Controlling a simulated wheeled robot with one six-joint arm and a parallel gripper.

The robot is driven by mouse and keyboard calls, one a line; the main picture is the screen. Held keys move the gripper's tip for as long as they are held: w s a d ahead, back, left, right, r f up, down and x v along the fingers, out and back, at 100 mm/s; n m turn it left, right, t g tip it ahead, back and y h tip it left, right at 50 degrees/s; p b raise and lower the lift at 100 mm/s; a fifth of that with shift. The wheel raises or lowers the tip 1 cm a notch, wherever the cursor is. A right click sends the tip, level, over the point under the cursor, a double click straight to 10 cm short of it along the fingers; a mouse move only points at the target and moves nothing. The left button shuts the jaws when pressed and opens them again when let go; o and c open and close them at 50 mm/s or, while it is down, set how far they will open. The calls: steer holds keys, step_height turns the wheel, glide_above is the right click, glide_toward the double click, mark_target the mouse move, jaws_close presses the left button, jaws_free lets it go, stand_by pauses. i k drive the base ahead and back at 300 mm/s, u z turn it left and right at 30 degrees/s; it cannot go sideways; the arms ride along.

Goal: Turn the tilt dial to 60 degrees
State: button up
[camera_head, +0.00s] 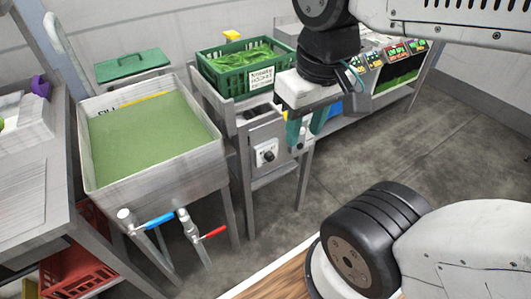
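A small black dial (268,156) sits on a white plate on the front of a grey metal panel, below the stand with the green crate. Its markings are too small to read, so I cannot tell its angle. My gripper (307,127) points down, just right of the dial and apart from it in the picture. Its two teal fingers are spread with a gap between them, and I see nothing held. The gripper body hides part of the stand's right side.
A green crate (203,65) of greens stands on the stand. Left is a sink (86,165) of green water with a blue-handled valve (155,222) and a red-handled valve (210,233) in front. The floor (440,130) at right is clear.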

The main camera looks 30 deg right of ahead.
mark_target(269, 156)
steer(key=z, duration=1.15)
steer(key=k, duration=0.7)
steer(key=u, duration=1.1)
